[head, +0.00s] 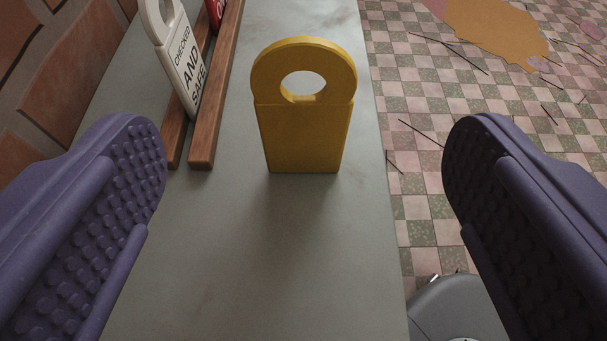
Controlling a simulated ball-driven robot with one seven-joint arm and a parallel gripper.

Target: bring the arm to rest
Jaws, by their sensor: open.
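My gripper (305,165) is open, with its two purple studded fingers wide apart at the left and right of the view. Nothing is held between them. A yellow tag with a ring-shaped top (303,135) stands upright on the grey-green bench top (240,265), in the gap between the fingers and farther off. Neither finger touches it. Its front shows no writing.
A wooden rack (216,95) at the left holds a white tag reading "CHECKED AND SAFE" (178,65) and a red tag (214,12). A brick wall (75,75) borders the left. Dark sticks and an orange-brown patch (495,30) lie on the checkered floor (400,85).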

